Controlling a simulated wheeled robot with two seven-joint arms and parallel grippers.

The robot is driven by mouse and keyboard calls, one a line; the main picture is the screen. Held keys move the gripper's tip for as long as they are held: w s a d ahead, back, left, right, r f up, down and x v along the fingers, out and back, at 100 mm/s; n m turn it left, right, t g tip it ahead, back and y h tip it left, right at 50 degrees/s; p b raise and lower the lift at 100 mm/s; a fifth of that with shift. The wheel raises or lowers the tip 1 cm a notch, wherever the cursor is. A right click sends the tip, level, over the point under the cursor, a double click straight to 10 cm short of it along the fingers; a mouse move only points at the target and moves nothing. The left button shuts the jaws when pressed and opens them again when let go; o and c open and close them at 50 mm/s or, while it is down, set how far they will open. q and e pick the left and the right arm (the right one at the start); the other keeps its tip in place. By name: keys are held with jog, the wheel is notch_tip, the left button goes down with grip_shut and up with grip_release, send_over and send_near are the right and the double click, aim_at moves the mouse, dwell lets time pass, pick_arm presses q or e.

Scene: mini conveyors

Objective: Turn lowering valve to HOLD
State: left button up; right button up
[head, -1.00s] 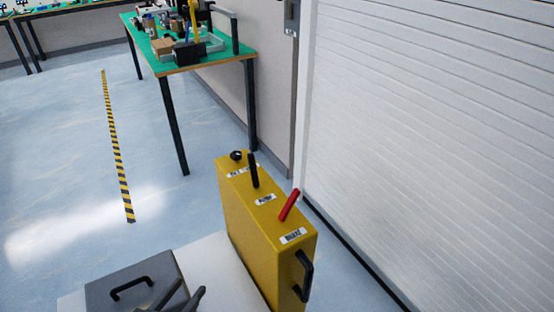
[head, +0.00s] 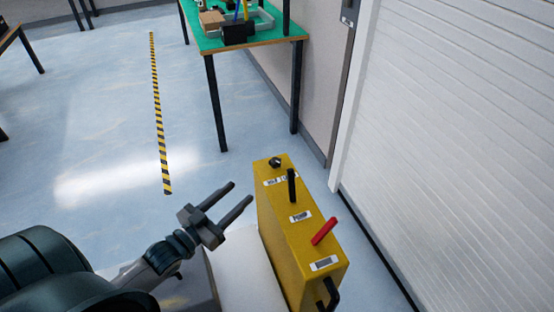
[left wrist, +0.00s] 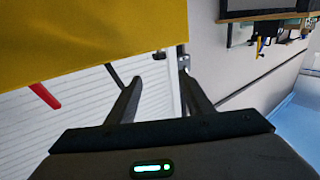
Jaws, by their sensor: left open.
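The yellow box (head: 290,235) stands upright at the lower right of centre. The lowering valve is the small black knob (head: 275,162) on its far top end, beside a label (head: 281,180) that seems to read HOLD and LOWER. The knob's exact setting is too small to tell. My left gripper (head: 241,192) is open and empty, left of the box and apart from the knob. In the left wrist view the box (left wrist: 90,35) fills the upper left, beyond the open fingers (left wrist: 160,78). My right gripper is not in view.
A black pump lever (head: 292,186) and a red lever (head: 324,231) stick up from the box top nearer me. A black handle (head: 328,294) is on its near end. A green-topped table (head: 270,38) stands behind; a white shutter (head: 450,140) is at right.

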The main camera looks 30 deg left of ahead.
aim_at(271, 164)
pick_arm(q)
jog(key=shift+w, duration=0.15)
jog(key=p+x, duration=0.3)
jog(key=x, duration=1.2)
jog(key=shift+w, duration=0.2)
jog(key=shift+w+d, duration=0.1)
jog(key=shift+w, duration=0.75)
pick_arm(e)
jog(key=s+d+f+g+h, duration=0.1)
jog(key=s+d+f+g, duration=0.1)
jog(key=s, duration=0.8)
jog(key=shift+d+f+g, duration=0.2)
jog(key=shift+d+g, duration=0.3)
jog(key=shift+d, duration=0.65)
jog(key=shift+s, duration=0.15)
pick_arm(q)
jog(key=c, duration=1.1)
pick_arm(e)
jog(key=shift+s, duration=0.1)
